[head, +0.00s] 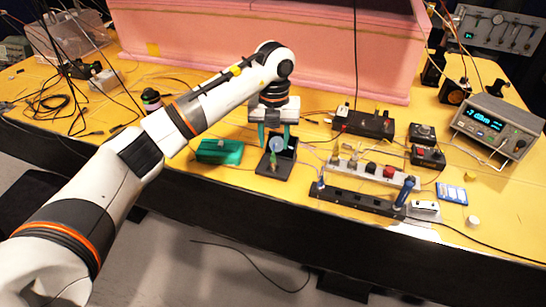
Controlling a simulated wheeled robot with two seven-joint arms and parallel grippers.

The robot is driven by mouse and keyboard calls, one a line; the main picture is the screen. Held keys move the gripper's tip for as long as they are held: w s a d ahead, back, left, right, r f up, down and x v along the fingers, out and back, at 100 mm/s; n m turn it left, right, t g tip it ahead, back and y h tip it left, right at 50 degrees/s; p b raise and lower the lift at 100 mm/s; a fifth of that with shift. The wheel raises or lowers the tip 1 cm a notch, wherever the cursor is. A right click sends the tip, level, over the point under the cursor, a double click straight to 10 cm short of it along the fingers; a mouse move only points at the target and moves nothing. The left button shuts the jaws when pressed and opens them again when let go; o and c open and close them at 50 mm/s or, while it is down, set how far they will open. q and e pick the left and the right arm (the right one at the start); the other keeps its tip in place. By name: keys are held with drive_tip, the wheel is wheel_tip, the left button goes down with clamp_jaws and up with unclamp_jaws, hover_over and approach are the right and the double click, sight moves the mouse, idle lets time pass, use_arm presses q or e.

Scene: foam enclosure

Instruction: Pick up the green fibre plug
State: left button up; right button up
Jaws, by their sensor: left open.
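A small green upright piece, which looks like the green fibre plug (272,160), stands at a small dark open box or holder (268,172) near the table's front edge. A pale bluish round disc shows just above it. My left gripper (275,137) points down right above this spot, with its two teal fingers apart on either side of the disc. The fingertips are above the green piece, and I see nothing clamped between them. Whether the fingers touch the disc cannot be told. My right gripper is out of view.
A teal-green case (219,151) lies just left of the holder. To the right are a black rail (357,200) with a blue-handled tool (405,192), a black box (365,124) and a display instrument (497,127). A pink foam wall (240,38) closes the back. Cables lie at left.

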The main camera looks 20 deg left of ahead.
sight(273, 157)
use_arm(q)
drive_tip(key=f, duration=0.1)
drive_tip(key=f+p, duration=0.1)
drive_tip(key=f, duration=0.1)
drive_tip(key=f+p, duration=0.1)
drive_tip(key=f, duration=0.1)
drive_tip(key=shift+s, duration=0.25)
drive_tip(key=shift+f, duration=0.25)
drive_tip(key=shift+c, duration=0.4)
clamp_jaws()
